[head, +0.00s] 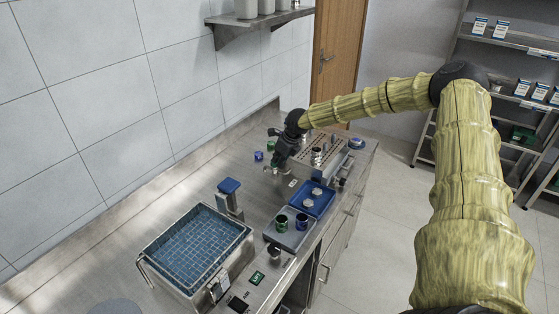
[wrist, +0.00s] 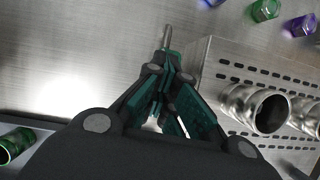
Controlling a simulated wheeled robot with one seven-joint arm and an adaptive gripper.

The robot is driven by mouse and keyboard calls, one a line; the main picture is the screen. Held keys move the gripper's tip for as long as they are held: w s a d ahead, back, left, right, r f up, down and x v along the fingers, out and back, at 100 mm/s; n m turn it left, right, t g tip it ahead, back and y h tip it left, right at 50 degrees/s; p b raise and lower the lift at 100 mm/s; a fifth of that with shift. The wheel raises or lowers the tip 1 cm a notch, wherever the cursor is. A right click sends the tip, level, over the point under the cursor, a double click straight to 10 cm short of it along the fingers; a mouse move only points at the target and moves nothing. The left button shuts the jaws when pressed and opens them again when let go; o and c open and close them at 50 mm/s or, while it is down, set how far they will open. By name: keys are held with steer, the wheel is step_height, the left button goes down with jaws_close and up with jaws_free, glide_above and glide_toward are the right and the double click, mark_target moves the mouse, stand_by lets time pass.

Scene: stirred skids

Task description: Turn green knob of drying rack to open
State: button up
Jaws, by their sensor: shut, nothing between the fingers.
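My gripper (head: 273,167) is shut and empty, low over the steel counter beside a perforated metal box (head: 338,150), which may be the drying rack. In the wrist view my gripper's fingertips (wrist: 164,62) are together at the left of the box (wrist: 222,55). A thin metal pin (wrist: 167,37) shows just beyond the fingertips; I cannot tell whether they touch it. A small green faceted piece (wrist: 265,10) is on the counter beyond the box, apart from my gripper, and also shows in the head view (head: 270,146). I cannot tell whether it is the green knob.
Metal cups (wrist: 268,110) stand on the box. Nearer are a blue tray (head: 328,203) with pale pieces and a grey tray (head: 290,243) with a green cup (head: 281,225) and a blue cup (head: 302,222). A basket basin (head: 245,235) is at front left. The wall runs behind.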

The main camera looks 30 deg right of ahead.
steer(key=o, duration=0.4)
steer(key=shift+d+f, duration=0.15)
steer(key=shift+f, duration=0.25)
steer(key=shift+c, duration=0.2)
steer(key=shift+o, duration=0.3)
steer(key=o, duration=0.4)
steer(key=shift+f, duration=0.1)
steer(key=shift+o, duration=1.3)
steer(key=shift+w+f, duration=0.1)
steer(key=shift+f, duration=0.05)
steer(key=shift+w+f, duration=0.15)
steer(key=shift+w, duration=0.25)
steer(key=shift+s+d+r, duration=0.15)
steer(key=shift+s+r, duration=0.05)
steer(key=shift+r, duration=0.1)
